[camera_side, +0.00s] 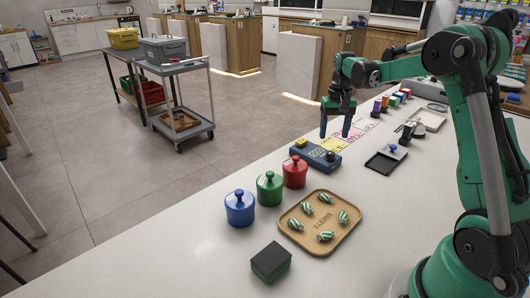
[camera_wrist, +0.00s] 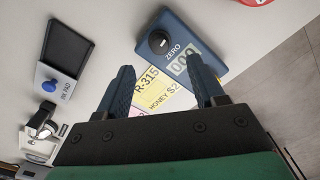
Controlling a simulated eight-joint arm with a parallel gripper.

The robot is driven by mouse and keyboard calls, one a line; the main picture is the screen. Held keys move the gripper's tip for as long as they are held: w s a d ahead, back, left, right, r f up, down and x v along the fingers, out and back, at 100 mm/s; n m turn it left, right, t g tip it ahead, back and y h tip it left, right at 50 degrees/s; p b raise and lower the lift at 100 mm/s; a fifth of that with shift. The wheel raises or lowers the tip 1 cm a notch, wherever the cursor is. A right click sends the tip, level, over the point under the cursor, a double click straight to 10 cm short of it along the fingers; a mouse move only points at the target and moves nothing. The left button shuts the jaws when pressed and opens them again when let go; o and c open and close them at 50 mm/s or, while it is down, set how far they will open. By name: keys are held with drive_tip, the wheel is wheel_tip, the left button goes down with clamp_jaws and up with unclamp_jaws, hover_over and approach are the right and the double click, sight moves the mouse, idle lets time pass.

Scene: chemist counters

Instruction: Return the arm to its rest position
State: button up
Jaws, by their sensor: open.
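My gripper (camera_side: 335,129) hangs fingers down above the white counter (camera_side: 180,262), over the paper labels beside the dark blue box. In the wrist view, my gripper (camera_wrist: 165,88) has its two dark blue fingers spread apart with nothing between them. The blue box (camera_side: 318,155) has a round black knob, the word ZERO and a display; it also shows in the wrist view (camera_wrist: 200,40). The printed labels (camera_side: 345,140) in yellow and pink lie flat below the fingers; one reads R-315 in the wrist view (camera_wrist: 152,82).
Blue (camera_side: 240,208), green (camera_side: 270,189) and red (camera_side: 295,172) lidded jars stand at the front left. A wooden tray (camera_side: 347,239) holds several striped sweets. An ink pad (camera_side: 386,161) and small coloured items (camera_side: 393,101) lie toward the back.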

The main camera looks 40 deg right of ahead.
drive_tip(key=s+a+r+n+t, duration=0.2)
drive_tip(key=s+a+n+t, duration=0.1)
drive_tip(key=a, duration=0.8)
drive_tip(key=s+a+r+n+t, duration=0.3)
drive_tip(key=s+a+n+t, duration=0.1)
drive_tip(key=a, duration=0.7)
drive_tip(key=shift+s+a+n, duration=0.4)
drive_tip(key=shift+s+n, duration=0.1)
drive_tip(key=shift+s, duration=0.25)
